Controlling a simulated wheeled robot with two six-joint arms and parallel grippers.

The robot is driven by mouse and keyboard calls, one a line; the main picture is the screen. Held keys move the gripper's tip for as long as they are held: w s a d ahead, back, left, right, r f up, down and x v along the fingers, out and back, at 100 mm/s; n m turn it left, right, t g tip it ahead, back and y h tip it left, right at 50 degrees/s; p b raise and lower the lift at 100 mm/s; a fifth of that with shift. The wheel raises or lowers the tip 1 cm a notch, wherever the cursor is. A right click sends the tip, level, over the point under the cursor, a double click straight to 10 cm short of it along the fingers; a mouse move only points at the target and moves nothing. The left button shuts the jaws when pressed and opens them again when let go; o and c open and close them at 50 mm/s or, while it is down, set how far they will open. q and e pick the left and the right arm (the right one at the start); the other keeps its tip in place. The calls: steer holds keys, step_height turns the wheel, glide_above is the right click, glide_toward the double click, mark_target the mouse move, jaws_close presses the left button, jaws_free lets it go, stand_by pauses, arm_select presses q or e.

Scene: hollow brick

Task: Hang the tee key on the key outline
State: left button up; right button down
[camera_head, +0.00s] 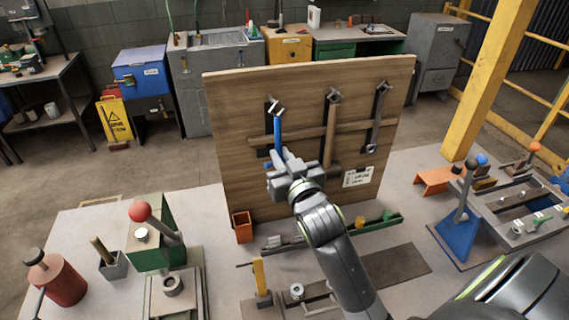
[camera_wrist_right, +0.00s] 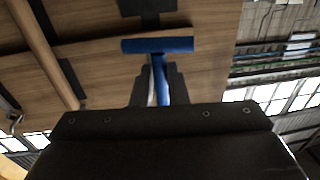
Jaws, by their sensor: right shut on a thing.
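The tee key (camera_head: 278,135) is blue. My right gripper (camera_head: 283,163) is shut on it in front of the left part of the wooden board. In the right wrist view the key's crossbar (camera_wrist_right: 157,45) lies across the picture, and its stem runs down between the fingers (camera_wrist_right: 160,85). A dark outline (camera_head: 266,153) on the board shows beside the gripper, below the left hook (camera_head: 276,107). The key and gripper hide much of this outline. I cannot tell whether the key touches the hook or board. My left gripper is out of view.
A hammer (camera_head: 330,130) hangs at the board's (camera_head: 235,110) middle, and a wrench (camera_head: 377,118) at its right. A red-ball lever (camera_head: 140,211) stands left on the bench; a blue-based lever (camera_head: 458,235) stands right. An orange box (camera_head: 242,227) sits at the board's foot.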

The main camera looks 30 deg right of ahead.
mark_target(271, 139)
steer(key=shift+w+d, duration=0.15)
steer(key=shift+w, duration=0.15)
steer(key=shift+w+d+f+b, duration=0.1)
steer(key=shift+w+d+b, duration=0.2)
steer(key=shift+w, duration=0.4)
steer(key=shift+w+d+f+b, duration=0.1)
steer(key=shift+w+b, duration=0.35)
steer(key=shift+w, duration=0.3)
steer(key=shift+w+d+b, duration=0.15)
steer(key=shift+w+b, duration=0.2)
steer(key=shift+w, duration=0.35)
steer(key=shift+w+d+f, duration=0.1)
steer(key=shift+w+f, duration=0.15)
steer(key=shift+w, duration=0.25)
steer(key=shift+f, duration=0.15)
steer(key=c, duration=1.5)
jaws_free()
steer(key=shift+c, duration=0.2)
steer(key=shift+o, duration=1)
steer(key=shift+a, duration=0.35)
steer(key=shift+d, duration=0.15)
